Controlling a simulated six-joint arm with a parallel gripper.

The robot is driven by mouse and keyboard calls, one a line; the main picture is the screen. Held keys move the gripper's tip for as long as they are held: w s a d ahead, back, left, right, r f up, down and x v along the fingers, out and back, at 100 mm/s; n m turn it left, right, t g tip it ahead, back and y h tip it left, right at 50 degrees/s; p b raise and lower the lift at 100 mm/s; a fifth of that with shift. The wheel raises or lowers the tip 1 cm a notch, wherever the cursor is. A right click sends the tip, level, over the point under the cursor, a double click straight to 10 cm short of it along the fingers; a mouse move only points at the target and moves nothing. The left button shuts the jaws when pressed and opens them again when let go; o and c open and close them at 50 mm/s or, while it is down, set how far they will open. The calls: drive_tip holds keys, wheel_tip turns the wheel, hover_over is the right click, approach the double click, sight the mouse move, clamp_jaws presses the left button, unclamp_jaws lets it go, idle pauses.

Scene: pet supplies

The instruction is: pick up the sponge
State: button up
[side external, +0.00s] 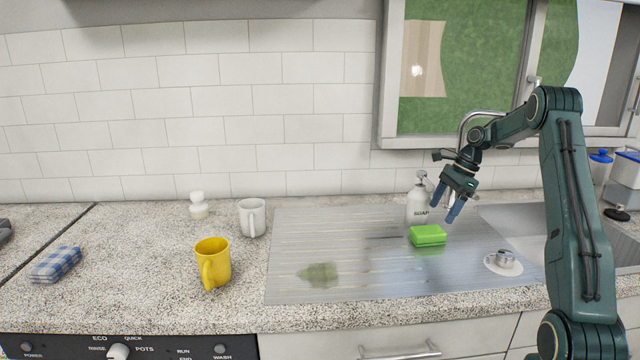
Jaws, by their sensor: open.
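A bright green sponge (428,236) lies flat on the metal drainboard, just in front of the soap bottle. My gripper (450,211) hangs above and slightly to the right of the sponge, with its fingers pointing down. Its fingers are apart with nothing visible between them. They appear clear of the sponge, though the exact gap is hard to judge from this view.
A white soap bottle (416,203) stands right behind the sponge. A yellow mug (213,262), a white mug (251,218) and a checked cloth (56,264) are left.

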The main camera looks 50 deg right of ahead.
sight(430, 230)
drive_tip(key=shift+w, duration=0.15)
drive_tip(key=shift+x, duration=3.8)
drive_tip(key=c, duration=1.1)
drive_tip(key=shift+o, duration=0.2)
drive_tip(key=shift+r, duration=0.2)
drive_tip(key=shift+r, duration=1.7)
drive_tip(key=s+a, duration=1.2)
drive_tip(key=shift+s+a+f, duration=0.1)
drive_tip(key=shift+s+a, duration=0.3)
